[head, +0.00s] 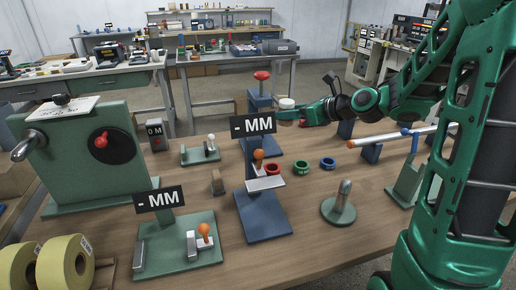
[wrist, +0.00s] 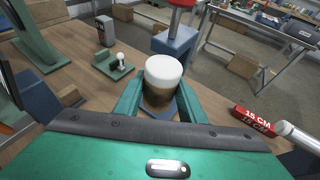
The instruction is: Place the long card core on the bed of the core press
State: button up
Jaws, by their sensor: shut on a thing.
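My gripper (head: 290,114) is shut on a card core, a brown cylinder with a white top. The core (wrist: 163,82) stands upright between my two green fingers in the wrist view.
A blue gauge with a "- MM" sign (head: 253,126) stands in front of the press. Red, green and blue rings (head: 302,168) lie on the bench. A metal post on a round base (head: 340,205) stands nearer. A white rod (head: 385,138) rests on supports at right.

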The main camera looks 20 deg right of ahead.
jog(key=f, duration=0.4)
jog(key=d+f, duration=0.1)
jog(key=f, duration=0.9)
jog(key=shift+s+d, duration=0.1)
jog(key=shift+d, duration=0.15)
jog(key=w+a, duration=0.2)
jog(key=w, duration=0.1)
jog(key=w+a, duration=0.2)
jog(key=w, duration=0.2)
jog(key=w+a, duration=0.2)
jog(key=w, duration=0.2)
jog(key=shift+w+a+r, duration=0.1)
jog(key=shift+w+a, duration=0.05)
jog(key=shift+a, duration=0.2)
jog(key=shift+f, duration=0.6)
jog(key=o, duration=0.7)
jog(key=shift+d+f, duration=0.1)
jog(key=shift+o, duration=0.2)
